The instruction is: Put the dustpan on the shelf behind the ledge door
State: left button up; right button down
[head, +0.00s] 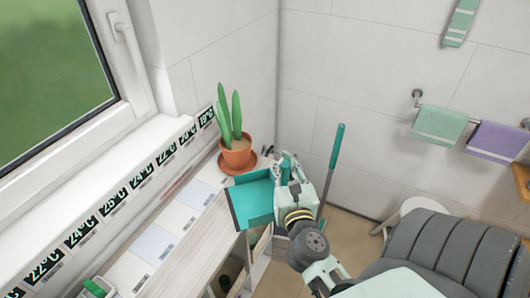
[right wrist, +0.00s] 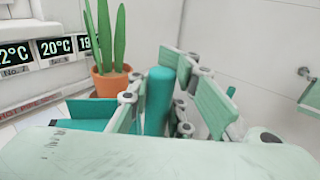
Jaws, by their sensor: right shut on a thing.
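The teal dustpan (head: 252,202) is held over the far end of the ledge, its flat pan to the left of my right gripper (head: 285,168). In the right wrist view, its upright teal handle (right wrist: 160,98) is between the gripper's pale green fingers, and part of the pan (right wrist: 88,110) shows at the left. My right gripper is shut on the dustpan. The ledge (head: 170,262) runs along the wall under the window, with pale panels on top. Open shelf space (head: 258,262) shows below it, partly hidden by the dustpan and my arm. I cannot make out a ledge door. My left gripper is out of view.
A potted cactus (head: 236,150) stands on the ledge's far corner, close behind the dustpan. A teal-handled stick (head: 336,150) leans at the wall beyond my gripper. A white stool (head: 405,212) and towel rail (head: 470,115) are at the right. Temperature displays (head: 115,200) line the wall.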

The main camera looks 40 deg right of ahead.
jog(key=a+n+y+b, duration=0.1)
jog(key=a, duration=0.1)
jog(key=s+a+f+n+t+y+b, duration=0.1)
jog(key=a, duration=0.2)
jog(key=a+y+b, duration=0.1)
jog(key=a, duration=0.2)
jog(key=shift+s+a+f+n+t+y, duration=0.15)
jog(key=shift+s+f+n+t+y, duration=0.1)
jog(key=shift+s+n+t+y, duration=0.15)
jog(key=s+a+f+n+y+b, duration=0.1)
jog(key=s+a+y, duration=0.1)
jog(key=a, duration=0.4)
jog(key=s+a+f+n+t+y+b, duration=0.1)
jog(key=s+a+n+y+b, duration=0.1)
jog(key=a, duration=0.5)
jog(key=shift+s+n+y, duration=0.2)
jog(key=shift+n+y, duration=0.1)
jog(key=shift+y, duration=0.6)
